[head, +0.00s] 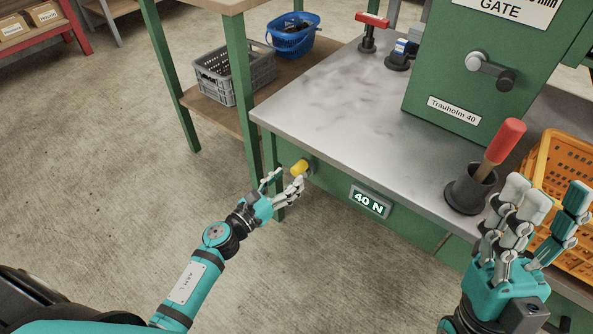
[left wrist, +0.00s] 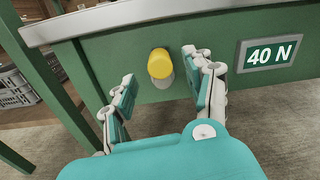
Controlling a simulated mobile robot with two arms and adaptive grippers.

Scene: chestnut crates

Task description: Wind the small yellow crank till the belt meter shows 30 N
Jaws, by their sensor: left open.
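The small yellow crank (head: 300,167) sticks out of the green front panel below the metal tabletop. It also shows in the left wrist view (left wrist: 160,64). My left gripper (head: 281,182) is open, its fingers on either side of the crank; in the left wrist view (left wrist: 161,88) gaps show between the fingers and the knob. The belt meter (head: 370,202) is set in the same panel, right of the crank, and reads 40 N; it reads the same in the left wrist view (left wrist: 269,53). My right gripper (head: 535,220) is open with fingers spread, empty, at the right.
A dark cup (head: 469,193) holding a red-handled tool (head: 503,140) stands near the table's right front. An orange crate (head: 562,165) is behind my right gripper. A green machine (head: 470,90) stands on the metal table (head: 330,95). The floor to the left is clear.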

